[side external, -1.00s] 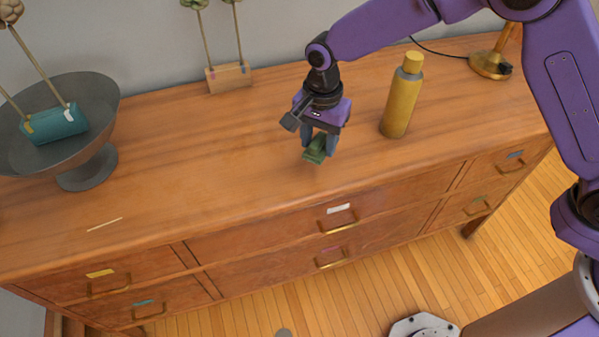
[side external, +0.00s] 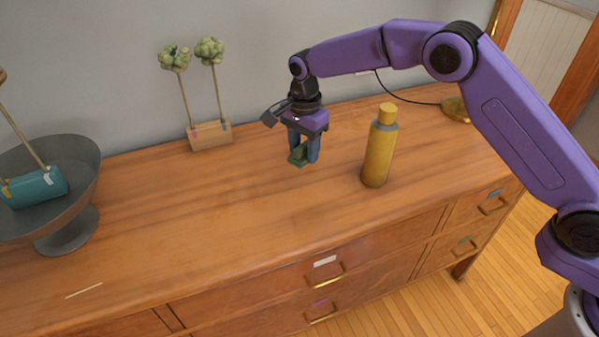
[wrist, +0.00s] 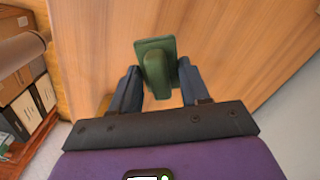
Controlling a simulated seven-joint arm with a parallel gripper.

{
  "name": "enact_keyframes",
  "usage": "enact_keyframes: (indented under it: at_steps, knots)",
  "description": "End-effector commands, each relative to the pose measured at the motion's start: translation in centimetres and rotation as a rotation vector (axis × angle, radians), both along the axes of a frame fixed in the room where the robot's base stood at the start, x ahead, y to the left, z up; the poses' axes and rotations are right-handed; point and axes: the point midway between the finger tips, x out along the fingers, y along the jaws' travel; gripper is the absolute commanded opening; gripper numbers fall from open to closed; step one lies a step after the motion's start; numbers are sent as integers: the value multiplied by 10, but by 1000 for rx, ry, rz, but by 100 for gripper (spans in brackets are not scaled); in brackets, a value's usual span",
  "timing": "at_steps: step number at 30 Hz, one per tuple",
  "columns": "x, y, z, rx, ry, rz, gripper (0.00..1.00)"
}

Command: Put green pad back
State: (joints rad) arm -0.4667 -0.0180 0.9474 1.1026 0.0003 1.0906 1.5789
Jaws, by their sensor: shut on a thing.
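The green pad (wrist: 155,62) is a dark green flat piece with a raised rounded grip, seen between my fingers in the wrist view. In the side view the green pad (side external: 298,155) shows at the fingertips, partly hidden by them. My gripper (side external: 304,160) is shut on it, pointing down over the wooden dresser top (side external: 240,215), left of the yellow bottle. The pad appears to be off the wood, but the height of the gap is hard to tell.
A yellow bottle (side external: 378,155) stands right of my gripper. A wooden block with two flower stems (side external: 211,136) is behind left. A grey pedestal bowl (side external: 75,165) holding a teal block (side external: 35,188) is far left. Closed drawers (side external: 300,285) carry coloured labels. The middle of the top is clear.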

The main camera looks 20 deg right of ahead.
Motion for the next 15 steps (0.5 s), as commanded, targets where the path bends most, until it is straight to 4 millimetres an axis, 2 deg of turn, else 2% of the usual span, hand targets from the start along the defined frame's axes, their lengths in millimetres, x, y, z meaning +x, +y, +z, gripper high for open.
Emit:
enact_keyframes:
  at_steps: [3, 6, 11, 15]
  knots:
    - [18, -14, 3, 1, -2, -50, 7]
    - [25, -20, 4, 1, -1, -75, 7]
    - [28, -23, 1, 0, 1, -86, 7]
    - [27, -23, -9, -1, 2, -85, 7]
